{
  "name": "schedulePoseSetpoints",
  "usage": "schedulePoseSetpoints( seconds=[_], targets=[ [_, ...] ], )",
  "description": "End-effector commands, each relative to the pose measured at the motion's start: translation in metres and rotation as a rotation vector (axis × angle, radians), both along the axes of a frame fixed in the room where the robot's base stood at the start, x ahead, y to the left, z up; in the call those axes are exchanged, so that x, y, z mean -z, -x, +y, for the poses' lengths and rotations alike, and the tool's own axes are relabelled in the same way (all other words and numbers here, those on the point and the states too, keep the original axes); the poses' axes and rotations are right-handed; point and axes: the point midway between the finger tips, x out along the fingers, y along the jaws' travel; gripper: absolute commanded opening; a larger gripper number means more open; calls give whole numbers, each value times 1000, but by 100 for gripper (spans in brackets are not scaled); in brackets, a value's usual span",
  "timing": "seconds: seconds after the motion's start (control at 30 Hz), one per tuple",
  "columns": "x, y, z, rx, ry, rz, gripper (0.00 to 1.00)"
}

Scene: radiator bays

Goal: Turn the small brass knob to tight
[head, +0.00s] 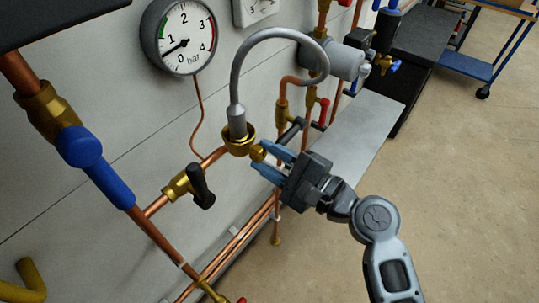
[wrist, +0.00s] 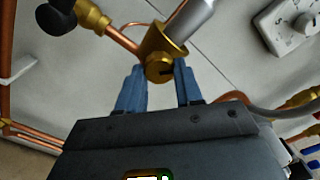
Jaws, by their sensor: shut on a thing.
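The small brass knob (head: 257,153) sticks out of a brass fitting (head: 240,141) below a grey curved hose (head: 236,85). In the wrist view the knob (wrist: 159,69) shows its round face with a dark slot, between my blue fingertips. My gripper (head: 267,161) reaches in from the right and is shut on the knob, one finger on each side. It also shows in the wrist view (wrist: 157,80). Where the fingers touch the knob is partly hidden.
A pressure gauge (head: 186,38) hangs on the wall above. A black-handled valve (head: 201,186) is left of the knob, and a blue lever (head: 93,165) is further left. Copper pipes run below.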

Motion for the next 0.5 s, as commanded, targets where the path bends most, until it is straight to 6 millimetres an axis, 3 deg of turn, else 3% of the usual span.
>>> schedulePoseSetpoints(
  seconds=[0.5],
  targets=[
    [3,1,0,3,-299,388,5]
  ],
)
